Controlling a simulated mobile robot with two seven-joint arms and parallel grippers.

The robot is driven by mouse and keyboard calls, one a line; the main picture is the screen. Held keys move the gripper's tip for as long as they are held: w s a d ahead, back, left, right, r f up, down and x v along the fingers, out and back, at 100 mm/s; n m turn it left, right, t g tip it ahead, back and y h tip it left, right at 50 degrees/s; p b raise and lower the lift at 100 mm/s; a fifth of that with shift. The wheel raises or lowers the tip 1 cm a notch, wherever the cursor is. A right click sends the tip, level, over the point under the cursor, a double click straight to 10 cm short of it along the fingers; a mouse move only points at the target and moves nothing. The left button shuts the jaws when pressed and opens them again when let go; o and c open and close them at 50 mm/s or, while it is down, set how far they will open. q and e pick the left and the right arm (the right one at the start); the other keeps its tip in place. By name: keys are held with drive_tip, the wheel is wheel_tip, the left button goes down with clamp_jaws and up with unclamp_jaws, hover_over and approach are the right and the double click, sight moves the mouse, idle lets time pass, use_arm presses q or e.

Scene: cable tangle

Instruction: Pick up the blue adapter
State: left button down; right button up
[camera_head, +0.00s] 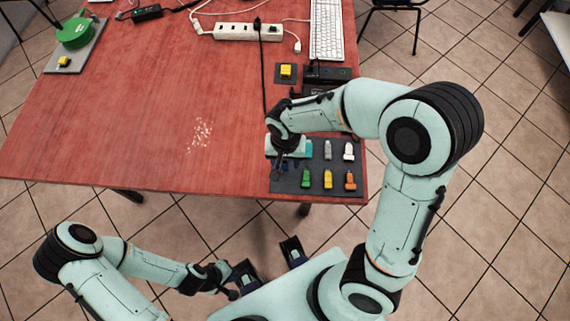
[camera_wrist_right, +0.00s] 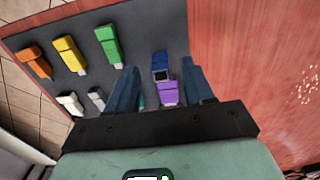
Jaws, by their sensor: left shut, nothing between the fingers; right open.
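The blue adapter (camera_wrist_right: 160,66) lies on the dark grey mat (camera_wrist_right: 145,25), seen in the right wrist view between the fingertips of my right gripper (camera_wrist_right: 162,78). The gripper is open, with one finger on each side of the adapter in the picture; I see no contact. A purple adapter (camera_wrist_right: 168,92) lies close behind the blue one, nearer my palm. In the head view my right gripper (camera_head: 283,165) is over the mat's left part and mostly hides the blue adapter. My left gripper (camera_head: 231,293) is shut and empty, low in front of the table.
Green (camera_head: 306,178), yellow (camera_head: 327,179), orange (camera_head: 350,181), grey (camera_head: 327,150) and white (camera_head: 348,151) adapters share the mat. A power strip (camera_head: 232,31), keyboard (camera_head: 326,30) and black cable lie further back. The red table's left and middle are mostly clear.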

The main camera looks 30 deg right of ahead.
sight(285, 162)
drive_tip(key=shift+f, duration=1.45)
clamp_jaws()
use_arm(q)
drive_tip(key=shift+f, duration=0.25)
